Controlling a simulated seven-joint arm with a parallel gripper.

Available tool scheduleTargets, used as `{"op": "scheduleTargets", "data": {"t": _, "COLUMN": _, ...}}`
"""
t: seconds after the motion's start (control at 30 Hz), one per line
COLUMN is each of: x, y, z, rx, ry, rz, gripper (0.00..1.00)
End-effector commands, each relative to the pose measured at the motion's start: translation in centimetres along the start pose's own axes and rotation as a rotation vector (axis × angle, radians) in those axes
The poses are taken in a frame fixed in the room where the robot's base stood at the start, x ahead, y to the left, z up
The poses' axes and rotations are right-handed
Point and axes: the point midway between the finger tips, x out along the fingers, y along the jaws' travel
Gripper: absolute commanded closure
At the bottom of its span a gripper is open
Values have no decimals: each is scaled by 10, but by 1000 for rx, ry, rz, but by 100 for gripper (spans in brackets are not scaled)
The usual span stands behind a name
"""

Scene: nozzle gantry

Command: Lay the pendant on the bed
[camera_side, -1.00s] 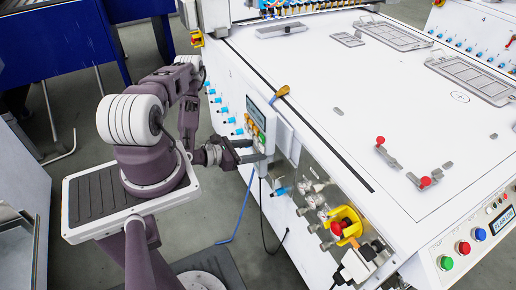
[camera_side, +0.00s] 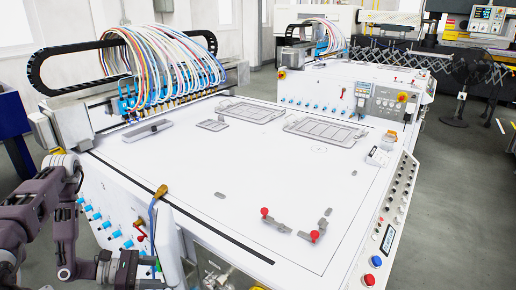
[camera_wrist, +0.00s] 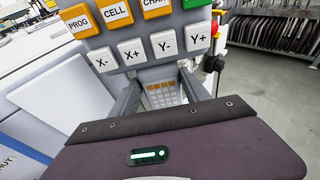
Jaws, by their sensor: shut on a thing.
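In the wrist view the pendant (camera_wrist: 151,51) fills the upper middle, with orange keys marked PROG and CELL and white keys marked X-, X+, Y- and Y+. My gripper (camera_wrist: 160,79) is shut on its lower part, one finger on each side. In the side view my gripper (camera_side: 125,268) is low at the left, beside the machine's side wall and below the bed's top. I cannot clearly make out the pendant there. The bed (camera_side: 200,180) is the wide, flat white top of the machine.
An orange-brown hook (camera_side: 161,191) with a blue cable is on the bed's near left edge. Red-knobbed clamps (camera_side: 314,237) stand near the front. Framed plates (camera_side: 325,129) and a grey bar (camera_side: 147,130) lie farther back. The middle and left front are largely clear.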

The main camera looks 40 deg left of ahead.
Motion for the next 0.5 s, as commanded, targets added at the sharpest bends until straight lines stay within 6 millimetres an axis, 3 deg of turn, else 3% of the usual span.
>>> {"op": "scheduleTargets", "data": {"t": 0.27, "x": 7, "y": -5, "z": 76, "rx": 55, "ry": 2, "rz": -154, "gripper": 100}}
{"op": "scheduleTargets", "data": {"t": 0.5, "x": 6, "y": -8, "z": 156, "rx": 71, "ry": -1, "rz": -209, "gripper": 100}}
